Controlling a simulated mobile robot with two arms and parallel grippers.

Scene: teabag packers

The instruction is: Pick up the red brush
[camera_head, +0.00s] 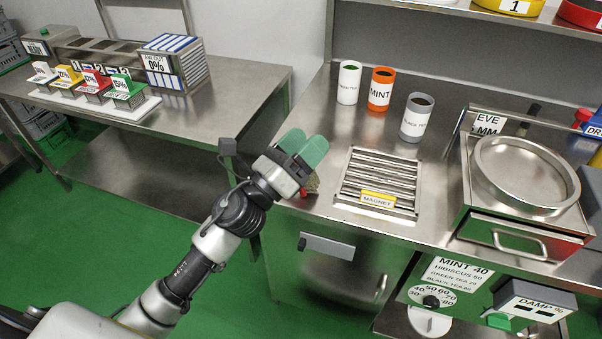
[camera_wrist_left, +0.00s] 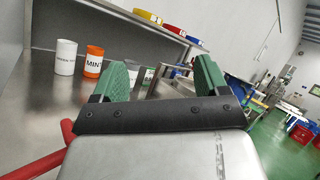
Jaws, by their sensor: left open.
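My left gripper (camera_head: 302,147) is over the left front part of the steel counter, with its green fingers apart and nothing between them. The left wrist view also shows it open (camera_wrist_left: 160,80). A small red thing with a brownish part (camera_head: 312,184), perhaps the red brush, lies on the counter edge just behind and right of the gripper's wrist, which partly hides it. In the left wrist view, a red bar (camera_wrist_left: 35,166) comes in at lower left, outside the fingers; I cannot tell for sure that it is the brush's handle. My right gripper is not in view.
A magnet grate (camera_head: 378,198) is set in the counter right of the gripper. White, orange MINT (camera_head: 381,90) and grey (camera_head: 417,118) canisters stand behind it. A round sieve (camera_head: 525,172) is at right. A side table (camera_head: 215,95) stands at left, with green floor between.

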